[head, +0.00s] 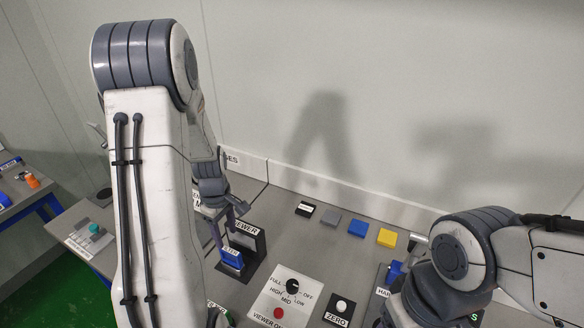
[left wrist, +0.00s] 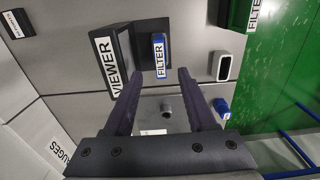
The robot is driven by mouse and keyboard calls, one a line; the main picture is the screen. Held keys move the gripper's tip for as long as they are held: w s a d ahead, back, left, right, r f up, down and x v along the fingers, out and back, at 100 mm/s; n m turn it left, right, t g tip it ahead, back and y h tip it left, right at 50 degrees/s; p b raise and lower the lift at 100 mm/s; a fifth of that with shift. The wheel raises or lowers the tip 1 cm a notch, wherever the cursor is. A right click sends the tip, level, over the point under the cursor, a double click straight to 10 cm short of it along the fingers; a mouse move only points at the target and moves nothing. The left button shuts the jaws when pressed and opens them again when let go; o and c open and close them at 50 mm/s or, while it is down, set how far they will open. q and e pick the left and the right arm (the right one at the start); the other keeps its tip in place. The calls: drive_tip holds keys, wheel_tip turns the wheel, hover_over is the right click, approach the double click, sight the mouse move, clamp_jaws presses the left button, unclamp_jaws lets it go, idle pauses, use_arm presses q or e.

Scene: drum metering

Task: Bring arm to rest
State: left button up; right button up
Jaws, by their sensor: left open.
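My left arm (head: 150,180) reaches up and over at the left of the head view. Its left gripper (head: 228,222) is small there, pointing down by the black viewer (head: 247,237) and the blue filter (head: 231,258). In the left wrist view the left gripper (left wrist: 158,76) is open, with nothing between its fingers. The blue filter (left wrist: 159,55) stands beyond the fingertips, beside the labelled viewer (left wrist: 113,62); I see a gap to the fingers, but cannot judge its depth. My right arm (head: 470,255) is folded at the lower right; its gripper is out of sight.
A white dial panel (head: 285,302) and a ZERO button box (head: 339,309) are on the grey bench. Another bench (head: 75,235) stands left.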

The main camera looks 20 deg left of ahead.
use_arm(q)
drive_tip(key=s+d+r+m+b, duration=0.1)
drive_tip(key=d+r+m, duration=0.3)
drive_tip(key=d, duration=0.5)
drive_tip(key=d+r+m+b, duration=0.1)
drive_tip(key=d+r+m, duration=0.1)
drive_tip(key=d+m, duration=0.65)
drive_tip(key=s+d+r+m+h+b, duration=0.1)
drive_tip(key=s+d+r+m, duration=0.3)
drive_tip(key=s+d+m, duration=0.8)
drive_tip(key=s+d, duration=0.1)
drive_tip(key=s, duration=0.2)
drive_tip(key=shift+s+d+b, duration=0.15)
drive_tip(key=shift+d+b, duration=0.05)
drive_tip(key=shift+b, duration=0.2)
